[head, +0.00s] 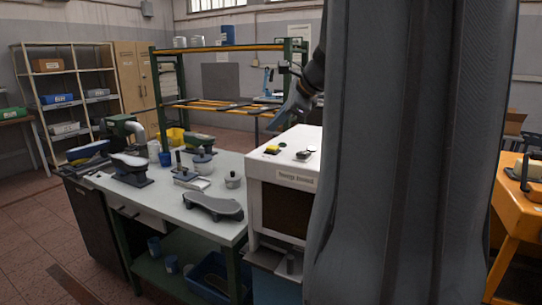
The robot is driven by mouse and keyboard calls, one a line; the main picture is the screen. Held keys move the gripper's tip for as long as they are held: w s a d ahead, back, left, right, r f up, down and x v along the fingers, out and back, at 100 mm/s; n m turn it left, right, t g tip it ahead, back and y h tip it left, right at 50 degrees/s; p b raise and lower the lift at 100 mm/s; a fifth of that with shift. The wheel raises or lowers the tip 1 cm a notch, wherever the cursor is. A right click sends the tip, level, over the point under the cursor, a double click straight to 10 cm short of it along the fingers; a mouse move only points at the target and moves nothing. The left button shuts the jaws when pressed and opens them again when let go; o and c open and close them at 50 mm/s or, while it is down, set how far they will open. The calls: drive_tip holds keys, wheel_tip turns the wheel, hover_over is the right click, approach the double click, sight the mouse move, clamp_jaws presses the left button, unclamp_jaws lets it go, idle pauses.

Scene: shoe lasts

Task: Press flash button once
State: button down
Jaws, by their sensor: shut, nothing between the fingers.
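A white box-shaped machine (282,217) with a dark front opening and a label plate stands right of the workbench. On its top are a small yellow-and-black item (272,150) and a small dark-and-light item (303,155). I cannot tell which of these, if either, is the flash button. My gripper (271,128) points down and left, above the back of the machine's top in the picture. It is shut and empty, and appears apart from both items. My own large dark grey part hides the machine's right side.
A grey-topped workbench (222,231) on the left holds a dark sole-shaped piece (213,206), several pots and shoe-last tools. A green-and-yellow rack (217,48) stands behind. Shelves (68,88) are at the far left. An orange table (522,200) is at the right.

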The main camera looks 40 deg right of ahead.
sight(276, 147)
drive_tip(key=shift+f+b, duration=0.8)
drive_tip(key=shift+f, duration=0.75)
drive_tip(key=shift+f, duration=0.15)
idle(0.7)
drive_tip(key=shift+f, duration=0.3)
drive_tip(key=shift+f+b, duration=0.5)
idle(0.8)
drive_tip(key=shift+r, duration=0.1)
drive_tip(key=shift+r+p, duration=0.85)
drive_tip(key=shift+p, duration=0.1)
drive_tip(key=shift+r, duration=0.1)
wheel_tip(276, 147, up, 5)
drive_tip(key=p, duration=0.4)
drive_tip(key=shift+p, duration=0.35)
